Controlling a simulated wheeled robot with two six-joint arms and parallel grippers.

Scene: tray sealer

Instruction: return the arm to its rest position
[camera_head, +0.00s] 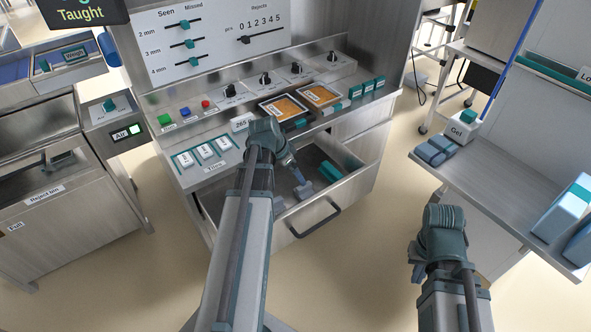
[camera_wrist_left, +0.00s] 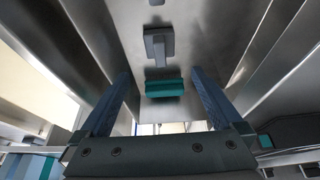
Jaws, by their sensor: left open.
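My left arm reaches from the bottom of the head view over the open drawer (camera_head: 340,192) of the metal bench. Its gripper (camera_head: 292,168) points down into the drawer and is partly hidden by its own wrist. In the left wrist view, the left gripper (camera_wrist_left: 161,75) has its two fingers spread wide. A grey and teal tool (camera_wrist_left: 160,48) lies on the drawer floor, seen between the fingers, with no visible contact. My right arm stands at the lower right, apart from the furniture; its wrist end (camera_head: 442,232) shows, but its fingers cannot be made out.
The drawer's front wall and dark handle (camera_head: 315,218) are close to the left arm. A teal block (camera_head: 328,171) lies in the drawer. Trays with orange contents (camera_head: 284,108) sit above. A shelf with blue boxes (camera_head: 562,208) is at right. Floor between is clear.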

